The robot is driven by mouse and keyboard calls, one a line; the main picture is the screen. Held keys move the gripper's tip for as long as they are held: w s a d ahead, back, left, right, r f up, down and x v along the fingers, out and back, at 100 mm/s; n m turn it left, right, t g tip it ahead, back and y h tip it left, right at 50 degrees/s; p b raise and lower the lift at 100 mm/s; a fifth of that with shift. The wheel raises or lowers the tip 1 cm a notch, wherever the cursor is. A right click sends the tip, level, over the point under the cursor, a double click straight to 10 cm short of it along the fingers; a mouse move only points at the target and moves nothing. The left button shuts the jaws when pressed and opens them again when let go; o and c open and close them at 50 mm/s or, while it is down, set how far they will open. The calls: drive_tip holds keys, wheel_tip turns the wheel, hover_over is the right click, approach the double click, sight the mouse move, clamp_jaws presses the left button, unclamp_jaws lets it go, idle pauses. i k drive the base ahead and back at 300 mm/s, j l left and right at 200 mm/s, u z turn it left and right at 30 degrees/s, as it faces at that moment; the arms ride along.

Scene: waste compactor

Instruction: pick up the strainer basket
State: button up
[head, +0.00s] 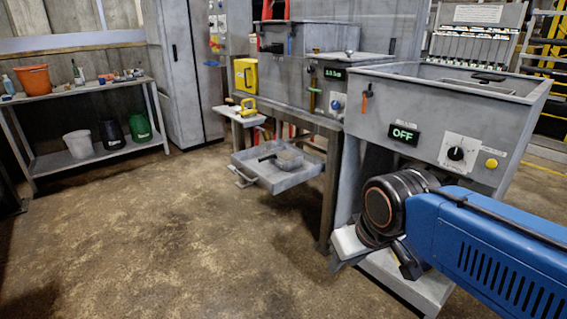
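A small grey round vessel, which looks like the strainer basket (288,158), sits in a shallow grey tray (292,181). A dark handle sticks out from it to the left. Its inside is too small to make out. My blue arm comes in from the lower right and ends in black joints, well to the right of the tray and apart from it. A dark piece below these joints may be part of my gripper (408,262). Its fingers cannot be made out, and neither can anything held in them.
A grey machine with an OFF display (404,134) stands close behind my arm. A small side shelf (240,114) with a yellow item is above the tray. A workbench (85,94) with an orange bucket (33,80) stands at the left. The floor left of the tray is clear.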

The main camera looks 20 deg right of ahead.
sight(286, 158)
drive_tip(key=i+z, duration=0.15)
drive_tip(key=z, duration=0.25)
drive_tip(key=i+j+z, duration=0.15)
drive_tip(key=z, duration=0.3)
drive_tip(key=i+j+z, duration=0.1)
drive_tip(key=z, duration=0.3)
drive_tip(key=i+j+z, duration=0.1)
drive_tip(key=i+j, duration=0.25)
drive_tip(key=j, duration=0.3)
drive_tip(key=i+j+z, duration=0.25)
drive_tip(key=j, duration=0.4)
drive_tip(key=i, duration=0.1)
